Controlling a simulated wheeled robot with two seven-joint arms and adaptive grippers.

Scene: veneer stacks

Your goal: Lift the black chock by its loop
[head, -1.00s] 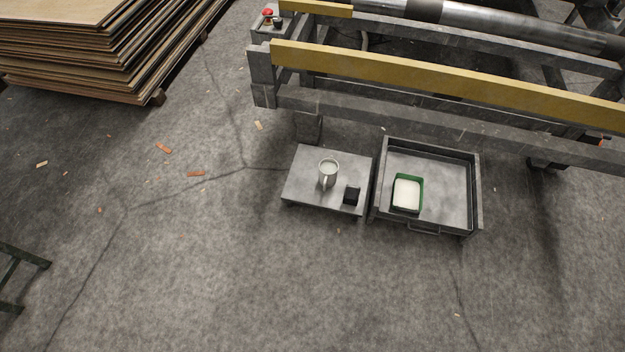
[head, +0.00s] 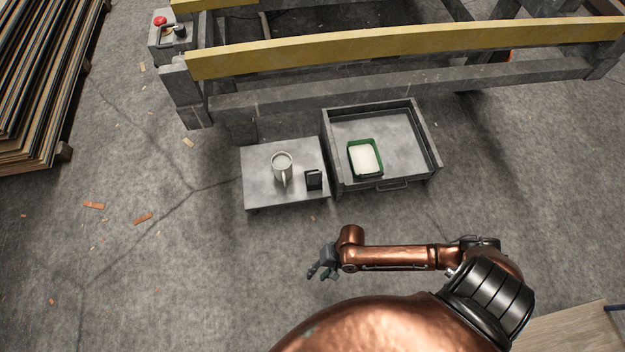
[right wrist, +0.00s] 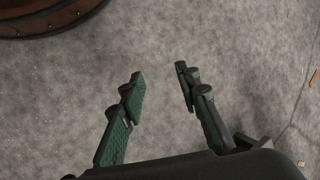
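The black chock (head: 314,180) is a small dark block on the front right part of a low grey platform (head: 258,187). Its loop is too small to make out clearly. My right gripper (head: 319,273) is in front of the platform, apart from the chock and nearer to me. In the right wrist view the right gripper (right wrist: 160,78) has its two green-padded fingers spread, with only bare floor between them. My left gripper is not in view.
Right of the platform is a grey open drawer (head: 431,160) holding a green-edged container with a white top (head: 365,158). A yellow-railed frame (head: 400,48) stands behind. Veneer stacks (head: 40,90) are at left.

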